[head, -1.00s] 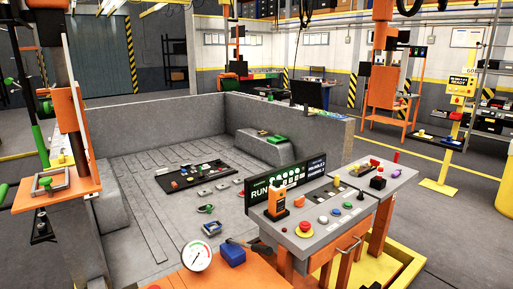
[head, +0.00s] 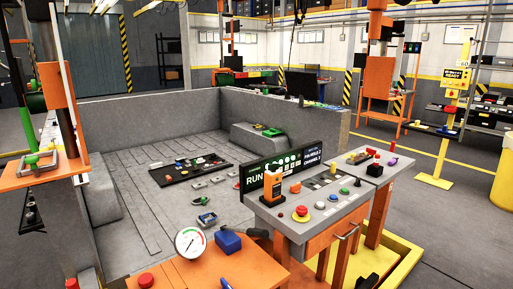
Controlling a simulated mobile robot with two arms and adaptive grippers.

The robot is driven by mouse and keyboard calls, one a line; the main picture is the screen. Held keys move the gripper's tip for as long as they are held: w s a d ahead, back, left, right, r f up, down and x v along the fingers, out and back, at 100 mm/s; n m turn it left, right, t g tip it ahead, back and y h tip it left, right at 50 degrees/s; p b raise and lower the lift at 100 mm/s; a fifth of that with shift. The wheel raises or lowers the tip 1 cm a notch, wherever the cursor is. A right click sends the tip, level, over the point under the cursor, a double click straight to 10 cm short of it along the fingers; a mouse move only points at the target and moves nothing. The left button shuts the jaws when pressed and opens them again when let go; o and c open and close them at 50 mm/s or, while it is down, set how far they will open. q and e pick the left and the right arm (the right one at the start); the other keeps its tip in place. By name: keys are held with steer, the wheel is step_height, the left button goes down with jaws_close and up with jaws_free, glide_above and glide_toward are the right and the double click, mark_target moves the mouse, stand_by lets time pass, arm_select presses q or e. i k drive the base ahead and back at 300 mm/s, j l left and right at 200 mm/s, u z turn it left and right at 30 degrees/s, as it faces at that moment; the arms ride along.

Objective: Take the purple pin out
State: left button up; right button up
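A small purple pin (head: 392,162) stands at the right end of the grey-topped side panel (head: 353,161), beside a red knob (head: 371,152) and a black block (head: 374,170). Whether it sits in a hole is too small to tell. Neither of my grippers can be made out in the head view, so nothing is seen holding the pin.
A control console (head: 310,208) with coloured buttons and a lit display (head: 287,163) stands left of the panel. An orange bench (head: 200,272) with a gauge (head: 190,242) and a blue block (head: 228,241) is in front. Open floor (head: 445,220) lies to the right.

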mark_target(394, 159)
steer(key=i+l, duration=0.2)
steer(key=l, duration=0.15)
steer(key=i+l+u, duration=0.1)
steer(key=l, duration=0.25)
steer(key=i+l, duration=0.25)
steer(key=l+u, duration=0.05)
steer(key=l, duration=0.05)
